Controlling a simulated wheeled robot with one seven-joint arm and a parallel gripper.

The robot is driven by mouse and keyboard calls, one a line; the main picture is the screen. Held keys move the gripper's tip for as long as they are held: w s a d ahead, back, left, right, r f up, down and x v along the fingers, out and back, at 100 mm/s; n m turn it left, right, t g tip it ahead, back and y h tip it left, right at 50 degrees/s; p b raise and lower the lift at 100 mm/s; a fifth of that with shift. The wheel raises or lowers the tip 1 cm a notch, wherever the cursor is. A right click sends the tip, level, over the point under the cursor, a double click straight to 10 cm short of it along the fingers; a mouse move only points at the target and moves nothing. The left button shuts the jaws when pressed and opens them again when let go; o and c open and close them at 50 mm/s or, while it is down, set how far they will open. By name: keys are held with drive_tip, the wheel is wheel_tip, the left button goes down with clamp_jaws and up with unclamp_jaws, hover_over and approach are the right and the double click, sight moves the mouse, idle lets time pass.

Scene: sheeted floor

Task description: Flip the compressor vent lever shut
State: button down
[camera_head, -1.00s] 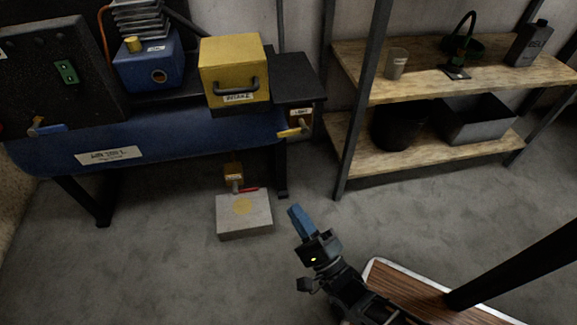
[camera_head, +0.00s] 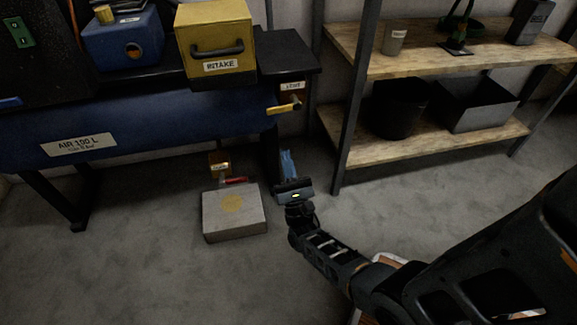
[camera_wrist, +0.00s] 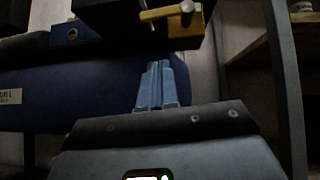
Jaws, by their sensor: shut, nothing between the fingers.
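A yellow-handled lever (camera_head: 281,109) sits at the right end of the blue compressor tank (camera_head: 180,133), under a small white label too small to read surely. Its handle points left from its pivot, nearly level. It also shows at the top of the wrist view (camera_wrist: 167,12). A red-handled lever (camera_head: 235,180) sits low under the tank by a small brass-coloured block. I cannot read which label says vent. My gripper (camera_head: 287,153) is shut and empty, below the yellow lever and right of the red one. In the wrist view its blue fingers (camera_wrist: 155,66) point up, apart from the yellow lever.
A grey block (camera_head: 234,214) stands on the floor left of my gripper. A yellow intake box (camera_head: 215,28) sits above the tank. The shelf rack's dark post (camera_head: 352,105) stands close on the right. Open floor lies in front.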

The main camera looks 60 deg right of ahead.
drive_tip(key=w+d+r+p, duration=0.1)
drive_tip(key=w+d+r, duration=0.1)
drive_tip(key=r, duration=0.5)
drive_tip(key=shift+w+d+r, duration=0.2)
drive_tip(key=shift+w+r, duration=0.15)
drive_tip(key=shift+w, duration=0.15)
